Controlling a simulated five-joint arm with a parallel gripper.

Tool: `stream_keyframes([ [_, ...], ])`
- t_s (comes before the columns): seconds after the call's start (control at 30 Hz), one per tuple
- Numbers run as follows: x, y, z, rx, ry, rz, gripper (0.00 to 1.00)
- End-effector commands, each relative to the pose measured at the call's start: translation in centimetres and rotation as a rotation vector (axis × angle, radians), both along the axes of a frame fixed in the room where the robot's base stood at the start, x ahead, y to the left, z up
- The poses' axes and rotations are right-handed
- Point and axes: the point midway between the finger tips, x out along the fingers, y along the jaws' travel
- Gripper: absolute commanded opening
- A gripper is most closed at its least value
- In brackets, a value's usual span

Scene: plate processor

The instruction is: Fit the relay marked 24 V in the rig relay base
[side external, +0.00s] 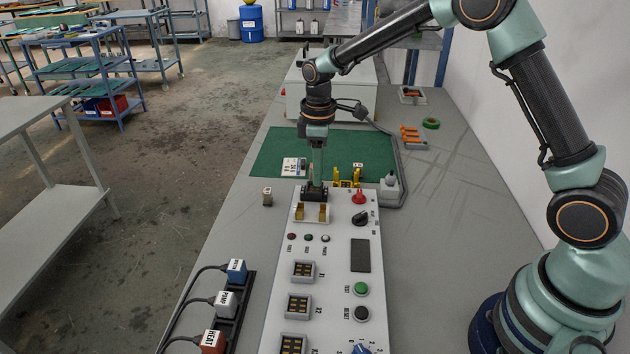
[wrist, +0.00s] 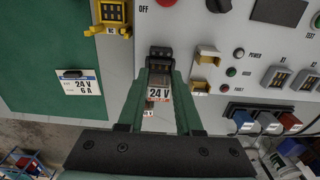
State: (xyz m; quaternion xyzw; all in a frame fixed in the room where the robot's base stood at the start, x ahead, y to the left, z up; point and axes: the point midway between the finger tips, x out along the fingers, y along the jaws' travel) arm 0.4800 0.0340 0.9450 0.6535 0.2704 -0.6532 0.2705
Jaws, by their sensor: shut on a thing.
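In the side view my gripper (side external: 314,190) points down over the far end of the grey panel. The relay's body is mostly hidden by the fingers. A yellow socket block (wrist: 112,14) that looks like the rig relay base lies up and left of my gripper in the wrist view. It also shows in the side view (side external: 347,178), to the right of my gripper, near the green mat's front edge.
The panel carries brass clips (side external: 311,212), a red knob (side external: 359,197) and several black sockets (side external: 303,271). A small labelled block (side external: 267,197) stands left of the panel. Cabled plugs (side external: 236,270) stand nearer.

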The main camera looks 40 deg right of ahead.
Motion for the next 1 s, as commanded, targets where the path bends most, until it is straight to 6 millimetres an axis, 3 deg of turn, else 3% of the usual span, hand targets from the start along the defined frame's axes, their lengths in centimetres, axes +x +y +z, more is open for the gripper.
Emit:
stream_keyframes([
  [1.0, 0.01, 0.01, -0.91, 0.0, 0.0, 0.0, 0.0],
])
